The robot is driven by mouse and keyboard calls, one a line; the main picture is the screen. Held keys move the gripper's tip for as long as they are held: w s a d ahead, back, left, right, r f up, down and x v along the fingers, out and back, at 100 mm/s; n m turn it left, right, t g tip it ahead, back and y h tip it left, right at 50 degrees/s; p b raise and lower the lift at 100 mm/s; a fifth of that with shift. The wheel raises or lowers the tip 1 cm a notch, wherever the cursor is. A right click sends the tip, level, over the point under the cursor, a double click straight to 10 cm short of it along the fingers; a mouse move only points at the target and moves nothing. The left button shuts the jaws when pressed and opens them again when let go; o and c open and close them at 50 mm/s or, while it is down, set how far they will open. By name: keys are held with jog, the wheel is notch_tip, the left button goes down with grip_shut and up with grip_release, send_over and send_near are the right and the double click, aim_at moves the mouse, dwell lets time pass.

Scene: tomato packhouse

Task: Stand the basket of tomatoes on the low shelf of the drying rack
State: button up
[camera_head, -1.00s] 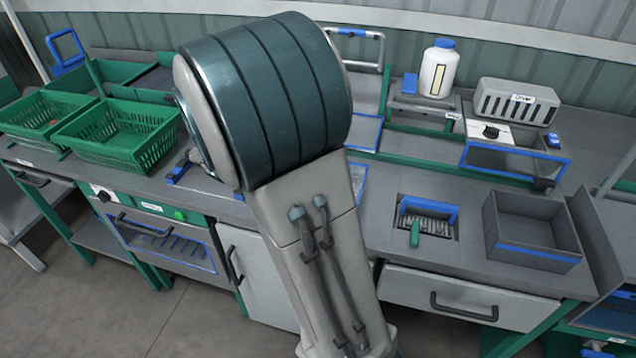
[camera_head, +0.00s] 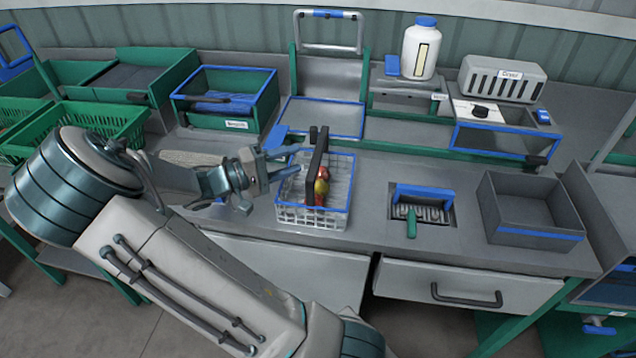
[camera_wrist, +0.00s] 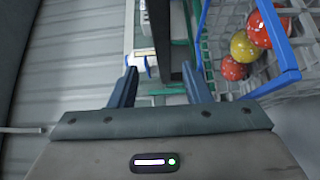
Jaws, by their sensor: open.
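The basket (camera_head: 313,209) is white wire with a blue rim and a tall dark handle (camera_head: 318,160). It stands upright on the counter, in front of the blue-edged shelf. Red and yellow tomatoes (camera_head: 321,188) lie in it. My gripper (camera_head: 290,162) is open at the basket's left, its blue fingers pointing towards the handle. In the wrist view, the dark handle (camera_wrist: 162,45) shows between my open fingers (camera_wrist: 160,88), with the basket's blue rim (camera_wrist: 275,84) and tomatoes to the right. I cannot tell whether the fingers touch the handle. No shelf is clearly marked as the drying rack's.
A blue-edged low shelf (camera_head: 292,125) with a metal hoop stands behind the basket. Right of it are a white bottle (camera_head: 420,50), a vented box (camera_head: 503,80), a blue-handled brush holder (camera_head: 425,193) and a grey bin (camera_head: 532,236). Green crates (camera_head: 98,123) stand left.

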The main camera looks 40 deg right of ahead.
jog(key=x, duration=0.4)
jog(key=p+x, duration=0.1)
jog(key=x, duration=0.4)
jog(key=shift+d+f+p, duration=0.15)
jog(key=shift+f+p, duration=0.05)
jog(key=shift+p, duration=0.1)
grip_shut()
